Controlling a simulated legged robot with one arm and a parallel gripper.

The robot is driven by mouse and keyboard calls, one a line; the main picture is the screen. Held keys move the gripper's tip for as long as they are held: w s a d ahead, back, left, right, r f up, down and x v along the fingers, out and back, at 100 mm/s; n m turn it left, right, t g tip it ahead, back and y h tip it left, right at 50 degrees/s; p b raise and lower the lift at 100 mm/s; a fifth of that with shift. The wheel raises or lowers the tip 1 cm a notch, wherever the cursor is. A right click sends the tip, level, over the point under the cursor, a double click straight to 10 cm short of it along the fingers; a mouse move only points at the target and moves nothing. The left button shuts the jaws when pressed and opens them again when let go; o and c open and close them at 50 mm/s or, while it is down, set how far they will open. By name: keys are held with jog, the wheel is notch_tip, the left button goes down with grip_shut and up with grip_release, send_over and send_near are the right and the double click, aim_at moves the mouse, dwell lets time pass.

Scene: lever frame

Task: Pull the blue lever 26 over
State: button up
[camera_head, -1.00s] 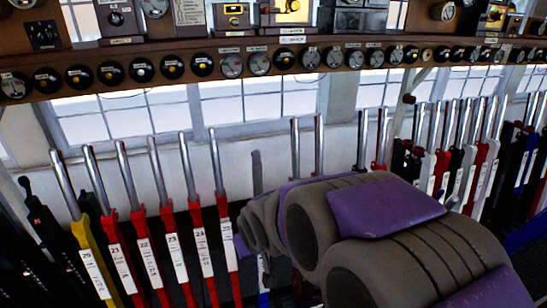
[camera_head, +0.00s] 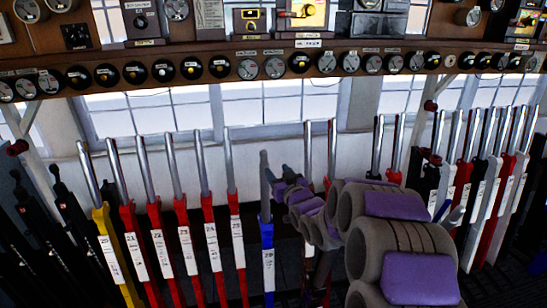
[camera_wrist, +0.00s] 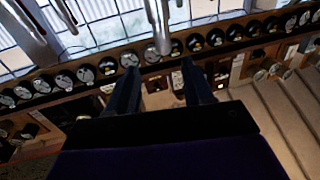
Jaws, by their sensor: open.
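The blue lever 26 (camera_head: 267,236) stands upright in the head view, with a white label on its blue lower part and a dull grey handle above. My gripper (camera_head: 277,178) is just right of the upper handle, seen small at the end of my arm. In the wrist view my gripper (camera_wrist: 159,68) is open, with two dark fingers spread apart. A metal lever handle (camera_wrist: 160,26) shows with its end between the fingertips in the picture. I cannot tell whether the fingers touch it.
Red levers (camera_head: 212,245) and a yellow lever (camera_head: 112,255) stand close on the left. Bare metal handles (camera_head: 331,150) rise just right, behind my arm. More red, white and black levers fill the right. A wooden instrument shelf (camera_head: 300,65) with round dials runs above.

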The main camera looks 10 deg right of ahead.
aim_at(265, 158)
jog(key=w+a, duration=0.1)
jog(key=w, duration=0.2)
jog(key=w+a, duration=0.1)
jog(key=w, duration=0.3)
jog(key=w+a+b, duration=0.1)
jog(key=w, duration=0.3)
jog(key=shift+f, duration=0.15)
jog(key=shift+w+a, duration=0.2)
jog(key=shift+a, duration=0.1)
jog(key=shift+d, duration=0.6)
jog(key=shift+c, duration=0.5)
jog(key=shift+a, duration=0.3)
jog(key=c, duration=0.6)
jog(key=shift+d, duration=0.1)
grip_shut()
